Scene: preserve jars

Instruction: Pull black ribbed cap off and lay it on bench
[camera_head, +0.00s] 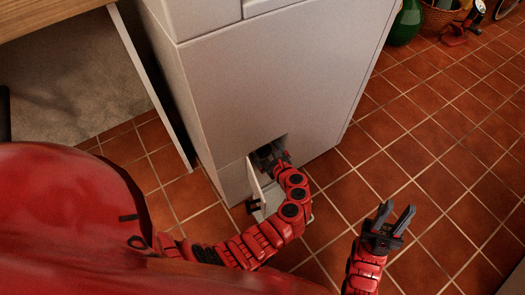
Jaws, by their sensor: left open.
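My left gripper (271,158) reaches into a square opening (281,143) low on the front of a white appliance (270,85). It is open, and its fingers are partly hidden by the opening and my own arm. The black ribbed cap cannot be told apart from the dark gripper parts inside the opening. A narrow white flap (255,185) stands open at the opening's left side. A small dark piece (252,206) shows at its lower end; I cannot tell what it is. My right gripper (396,212) is open and empty above the floor tiles, right of the appliance.
A wooden bench top (45,15) with a white leg panel (150,85) is at the upper left. The terracotta tile floor (430,130) is clear on the right.

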